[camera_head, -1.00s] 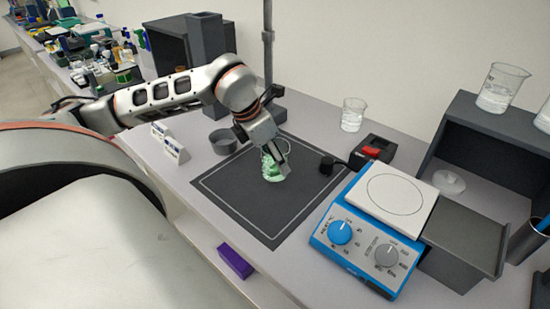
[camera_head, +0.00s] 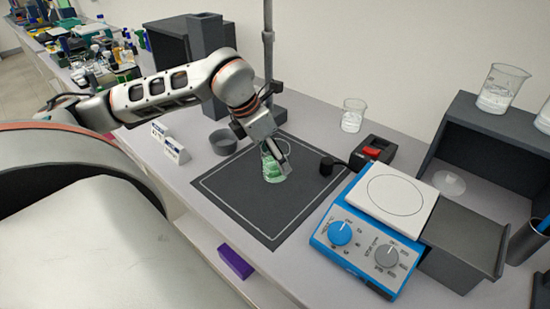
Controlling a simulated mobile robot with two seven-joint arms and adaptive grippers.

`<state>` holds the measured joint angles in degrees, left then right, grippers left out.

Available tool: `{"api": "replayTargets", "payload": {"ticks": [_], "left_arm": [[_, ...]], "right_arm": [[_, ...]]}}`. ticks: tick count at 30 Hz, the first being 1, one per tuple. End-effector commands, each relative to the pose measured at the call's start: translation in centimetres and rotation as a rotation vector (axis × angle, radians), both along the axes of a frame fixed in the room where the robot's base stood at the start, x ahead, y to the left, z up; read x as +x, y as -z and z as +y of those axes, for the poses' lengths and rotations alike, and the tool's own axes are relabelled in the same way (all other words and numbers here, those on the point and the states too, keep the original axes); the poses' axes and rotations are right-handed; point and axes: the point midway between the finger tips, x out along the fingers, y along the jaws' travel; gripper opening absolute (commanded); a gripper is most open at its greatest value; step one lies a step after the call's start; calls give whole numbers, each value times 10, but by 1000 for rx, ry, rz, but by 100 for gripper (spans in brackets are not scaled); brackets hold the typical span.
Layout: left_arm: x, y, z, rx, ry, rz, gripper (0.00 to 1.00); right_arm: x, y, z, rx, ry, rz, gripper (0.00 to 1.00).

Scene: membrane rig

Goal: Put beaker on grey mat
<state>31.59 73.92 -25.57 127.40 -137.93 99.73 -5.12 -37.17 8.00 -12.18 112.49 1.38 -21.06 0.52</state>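A clear beaker with green contents (camera_head: 273,172) stands on the dark grey mat (camera_head: 235,205) with a pale outline, toward the mat's back part. It looks upright. My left gripper (camera_head: 274,158) is at the beaker's upper part, with a finger over its right side. The other finger is hidden or too small to make out, so I cannot tell whether it grips the beaker. My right gripper is not in view.
A blue stirrer hotplate (camera_head: 360,250) stands right of the mat. A grey bowl (camera_head: 223,142) and white boxes (camera_head: 175,150) stand left. Another beaker (camera_head: 352,115) stands behind, by a red-and-black device (camera_head: 374,149). The mat's front part is clear.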

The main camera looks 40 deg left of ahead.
Motion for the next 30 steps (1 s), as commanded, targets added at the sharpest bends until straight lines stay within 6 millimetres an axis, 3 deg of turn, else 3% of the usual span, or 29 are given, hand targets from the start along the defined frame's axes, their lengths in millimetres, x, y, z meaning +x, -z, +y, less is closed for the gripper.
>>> {"api": "replayTargets", "payload": {"ticks": [9, 15, 30], "left_arm": [[-24, -62, 8, 3, -2, -3, 63], [-35, -89, 11, 0, 0, -2, 63], [-39, -99, 12, -1, 0, 1, 63]], "right_arm": [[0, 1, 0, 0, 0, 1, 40], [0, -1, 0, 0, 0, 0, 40], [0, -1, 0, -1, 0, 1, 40]]}}
